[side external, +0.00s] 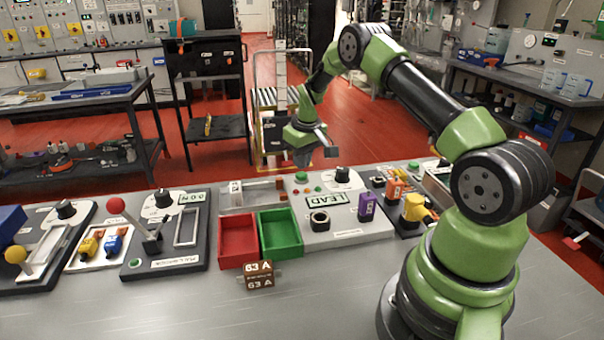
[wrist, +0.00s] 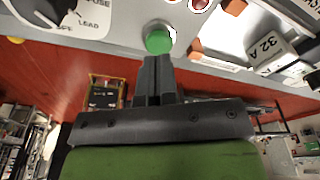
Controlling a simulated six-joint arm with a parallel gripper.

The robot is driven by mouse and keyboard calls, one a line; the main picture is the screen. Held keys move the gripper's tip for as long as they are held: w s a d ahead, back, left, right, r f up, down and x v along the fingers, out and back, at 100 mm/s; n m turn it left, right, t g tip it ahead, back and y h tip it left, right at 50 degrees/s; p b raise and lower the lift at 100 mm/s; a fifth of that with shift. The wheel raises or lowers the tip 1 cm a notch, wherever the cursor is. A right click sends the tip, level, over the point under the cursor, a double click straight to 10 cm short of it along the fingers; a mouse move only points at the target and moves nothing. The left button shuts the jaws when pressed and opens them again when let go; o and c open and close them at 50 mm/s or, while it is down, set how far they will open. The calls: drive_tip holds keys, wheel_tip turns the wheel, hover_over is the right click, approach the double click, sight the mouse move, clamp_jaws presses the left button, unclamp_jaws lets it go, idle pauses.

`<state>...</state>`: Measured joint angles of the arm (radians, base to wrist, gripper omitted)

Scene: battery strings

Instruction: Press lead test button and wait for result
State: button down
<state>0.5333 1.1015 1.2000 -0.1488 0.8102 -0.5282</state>
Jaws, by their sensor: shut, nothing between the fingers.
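The LEAD test station (side external: 345,233) is a light grey panel with a LEAD label, a dial (side external: 342,176) and a round green button (side external: 302,177) near its back edge. In the wrist view the green button (wrist: 158,40) sits just beyond my fingertips and the dial (wrist: 45,12) shows a LEAD marking. My gripper (side external: 302,160) points down above the button in the side view. Its two fingers (wrist: 154,60) are together with nothing between them. Whether the fingertips touch the button cannot be told. A small red light (wrist: 198,4) is partly visible at the top of the wrist view.
A red bin (side external: 238,262) and a green bin (side external: 281,252) stand left of the LEAD panel. A brown 63 A block (side external: 259,275) lies in front of them. A purple block (side external: 367,206) and a black socket (side external: 319,220) are on the panel.

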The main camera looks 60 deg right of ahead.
sight(301, 174)
drive_tip(key=shift+f, duration=1.3)
drive_tip(key=shift+r, duration=3.05)
drive_tip(key=shift+a+r, duration=0.1)
drive_tip(key=shift+r, duration=0.05)
drive_tip(key=s+a+r+t, duration=0.1)
drive_tip(key=s+a+r, duration=0.1)
drive_tip(key=a+r, duration=0.55)
drive_tip(key=s+a+r+t, duration=0.1)
drive_tip(key=s+a+r, duration=0.3)
drive_tip(key=r, duration=0.6)
drive_tip(key=s+a+r+t+y, duration=0.1)
drive_tip(key=s+a, duration=0.5)
drive_tip(key=s, duration=0.2)
drive_tip(key=s+a+r+m+t+y, duration=0.1)
drive_tip(key=s+a+r+t, duration=0.1)
drive_tip(key=s+a, duration=0.4)
drive_tip(key=s, duration=0.3)
drive_tip(key=shift+a+r, duration=0.2)
drive_tip(key=shift+a, duration=0.05)
